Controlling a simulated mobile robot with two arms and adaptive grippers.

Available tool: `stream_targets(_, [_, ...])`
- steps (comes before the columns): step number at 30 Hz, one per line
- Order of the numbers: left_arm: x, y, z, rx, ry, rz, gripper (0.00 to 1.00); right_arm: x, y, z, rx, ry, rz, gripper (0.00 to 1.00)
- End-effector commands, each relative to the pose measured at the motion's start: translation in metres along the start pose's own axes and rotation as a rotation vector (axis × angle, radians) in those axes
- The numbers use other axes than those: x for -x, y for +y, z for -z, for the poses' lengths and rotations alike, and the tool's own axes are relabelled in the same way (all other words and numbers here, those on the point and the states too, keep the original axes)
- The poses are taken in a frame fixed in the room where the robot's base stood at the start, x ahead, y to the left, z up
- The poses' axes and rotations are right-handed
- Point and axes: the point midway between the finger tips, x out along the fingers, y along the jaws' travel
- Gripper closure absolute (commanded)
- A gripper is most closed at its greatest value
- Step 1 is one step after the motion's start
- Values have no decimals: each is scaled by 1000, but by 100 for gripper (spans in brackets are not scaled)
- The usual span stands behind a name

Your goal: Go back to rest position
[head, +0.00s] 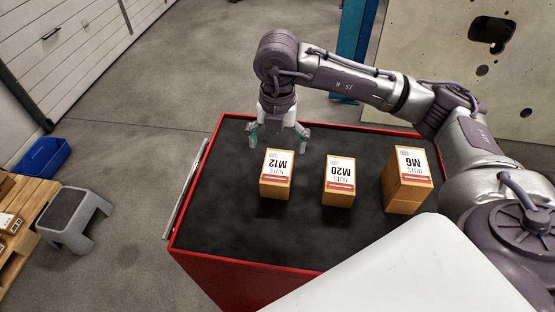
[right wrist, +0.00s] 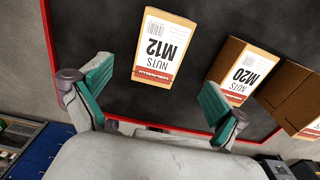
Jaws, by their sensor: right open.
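My right gripper (head: 278,136) is open and empty above the far left part of the red cart's black top (head: 225,225). Its two green-padded fingers are spread apart in the right wrist view (right wrist: 148,95). The M12 nuts box (head: 276,175) stands just in front of the gripper in the head view. In the right wrist view the M12 box (right wrist: 160,50) lies beyond the fingertips, with nothing between the fingers. My left gripper is in neither view.
The M20 box (head: 339,181) and the M6 boxes (head: 407,180), which look stacked, stand to the right on the cart. A grey step stool (head: 74,217), a blue bin (head: 42,158) and a wooden pallet (head: 25,215) are on the floor at left. A blue post (head: 354,40) stands behind.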

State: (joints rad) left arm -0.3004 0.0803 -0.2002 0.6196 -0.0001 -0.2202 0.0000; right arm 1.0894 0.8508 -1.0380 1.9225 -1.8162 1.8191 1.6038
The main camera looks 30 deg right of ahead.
Motion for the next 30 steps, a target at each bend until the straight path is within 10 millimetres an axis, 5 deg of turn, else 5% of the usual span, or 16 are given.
stream_targets(20, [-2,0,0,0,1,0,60,14,0,1,2,1,1,3])
stream_targets(30, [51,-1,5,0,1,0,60,68,0,0,2,1,1,3])
